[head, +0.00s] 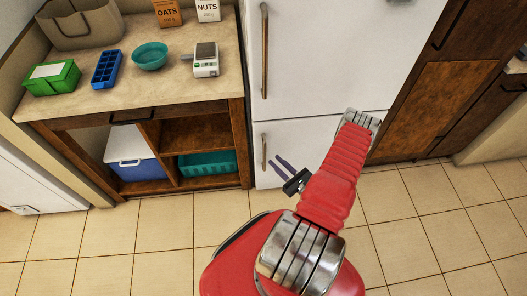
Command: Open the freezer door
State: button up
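The white fridge-freezer stands at the back centre. Its lower door, apparently the freezer door (300,136), is closed, with a short upright metal handle (264,152) near its left edge. The larger upper door (325,60) is also closed and has a long upright handle (265,50) on its left. My gripper (275,160) has two purple fingers with a gap between them. It points up and left, with the fingertips just right of the lower handle in the picture. I see nothing between the fingers. My red arm hides the lower right of the freezer door.
An open shelf unit (190,108) stands left of the fridge, with a blue cooler (135,158) and a teal basket (207,165) below. A bowl, scale, boxes and bag stand on its counter. A tall wooden cabinet (440,90) adjoins on the right. The tiled floor (110,245) is clear.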

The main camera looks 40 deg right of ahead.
aim_at(265, 153)
jog(key=shift+w, duration=4.45)
jog(key=shift+c, duration=0.2)
grip_shut()
jog(key=shift+a, duration=0.1)
jog(key=shift+s, duration=0.2)
